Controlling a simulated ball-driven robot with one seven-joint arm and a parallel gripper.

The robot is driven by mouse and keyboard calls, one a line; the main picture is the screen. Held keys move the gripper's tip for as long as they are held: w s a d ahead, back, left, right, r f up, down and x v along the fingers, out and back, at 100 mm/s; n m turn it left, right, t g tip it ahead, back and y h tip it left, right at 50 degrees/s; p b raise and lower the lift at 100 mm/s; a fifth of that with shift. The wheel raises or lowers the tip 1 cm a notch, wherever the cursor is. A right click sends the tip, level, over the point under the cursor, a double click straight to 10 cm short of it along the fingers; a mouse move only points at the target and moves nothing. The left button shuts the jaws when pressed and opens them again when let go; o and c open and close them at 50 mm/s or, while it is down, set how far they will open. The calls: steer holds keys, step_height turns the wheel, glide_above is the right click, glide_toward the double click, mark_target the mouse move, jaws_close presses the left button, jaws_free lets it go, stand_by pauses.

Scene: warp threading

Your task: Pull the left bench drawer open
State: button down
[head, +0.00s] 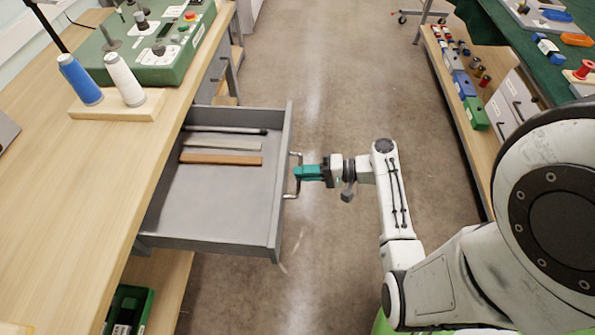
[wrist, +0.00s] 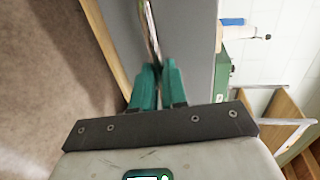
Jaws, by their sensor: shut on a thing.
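The grey left bench drawer (head: 230,210) stands pulled out from under the wooden bench on the left in the head view. A dark rod, a grey strip and a brown strip lie inside it. Its bar handle (head: 296,160) is on the front face; it also shows in the wrist view (wrist: 150,30) as a shiny bar between the fingers. My gripper (head: 300,173) has teal fingers and is shut on the handle, in front of the drawer. The fingers show in the wrist view (wrist: 158,75) too, close together at the bar.
The bench top (head: 60,190) carries a blue thread cone (head: 80,80), a white cone (head: 124,80) and a green machine (head: 160,55). A green bin (head: 128,308) sits on the lower shelf. A loaded shelf (head: 462,110) stands at right. The floor between is clear.

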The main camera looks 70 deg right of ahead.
steer(key=shift+s, duration=0.1)
steer(key=c, duration=1.2)
jaws_free()
steer(key=b+v, duration=0.1)
steer(key=v, duration=0.9)
steer(key=shift+s+d, duration=0.1)
steer(key=shift+s, duration=0.25)
